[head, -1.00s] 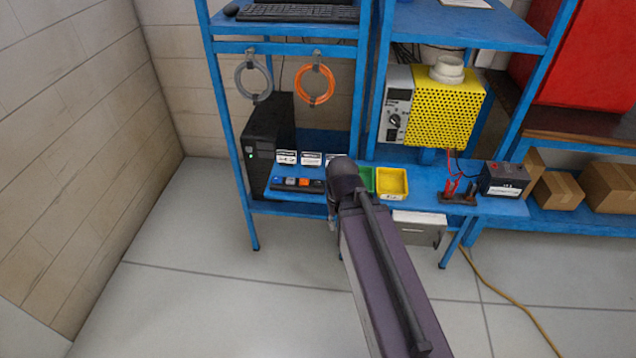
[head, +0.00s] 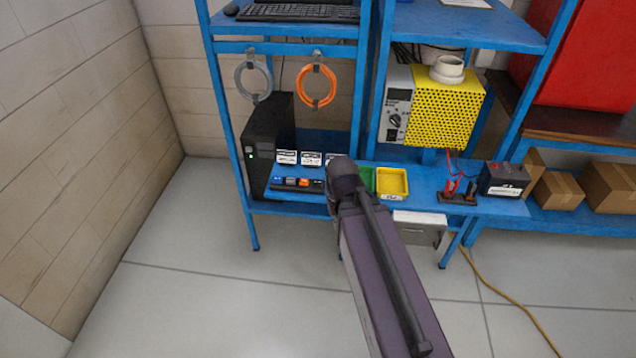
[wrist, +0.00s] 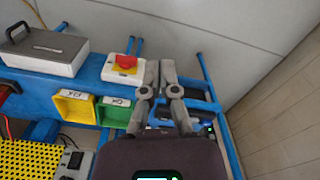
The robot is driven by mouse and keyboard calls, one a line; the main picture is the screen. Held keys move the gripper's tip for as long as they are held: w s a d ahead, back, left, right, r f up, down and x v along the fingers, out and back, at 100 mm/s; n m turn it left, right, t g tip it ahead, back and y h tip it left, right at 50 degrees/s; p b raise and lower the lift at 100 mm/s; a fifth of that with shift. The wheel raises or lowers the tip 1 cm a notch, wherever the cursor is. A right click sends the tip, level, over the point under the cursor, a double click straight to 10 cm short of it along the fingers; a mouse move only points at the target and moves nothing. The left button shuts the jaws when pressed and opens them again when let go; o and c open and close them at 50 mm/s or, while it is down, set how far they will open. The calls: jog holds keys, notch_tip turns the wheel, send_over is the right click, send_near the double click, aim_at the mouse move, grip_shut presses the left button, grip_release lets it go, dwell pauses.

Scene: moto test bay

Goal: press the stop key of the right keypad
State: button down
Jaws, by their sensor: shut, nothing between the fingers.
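In the head view a dark key strip (head: 290,189) with blue, grey and orange keys lies on the blue bench, left of my arm. White label cards (head: 311,159) stand behind it; the rightmost is partly covered by my arm.
A green bin (wrist: 115,113) and a yellow bin (head: 392,182) are beside the keys. A black computer tower (head: 268,135) stands at the left. A battery (head: 503,179) and red clips are at the right. The floor (head: 200,260) in front is clear.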

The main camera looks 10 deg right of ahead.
jog(key=shift+w, duration=0.1)
dwell(0.4)
jog(key=m+t+y+b, duration=0.3)
jog(key=m+t+b, duration=0.2)
jog(key=t+b, duration=0.3)
send_over(318, 183)
jog(key=p, duration=0.1)
jog(key=shift+f+t, duration=0.4)
jog(key=shift+f, duration=0.2)
jog(key=shift+f, duration=0.15)
notch_tip(318, 183, down, 8)
jog(key=b, duration=0.8)
jog(key=shift+f+b, duration=0.25)
jog(key=shift+b, duration=0.05)
jog(key=shift+f+b, duration=0.95)
dwell(1.4)
jog(key=shift+r, duration=0.2)
jog(key=shift+r+p, duration=0.75)
jog(key=shift+p, duration=0.2)
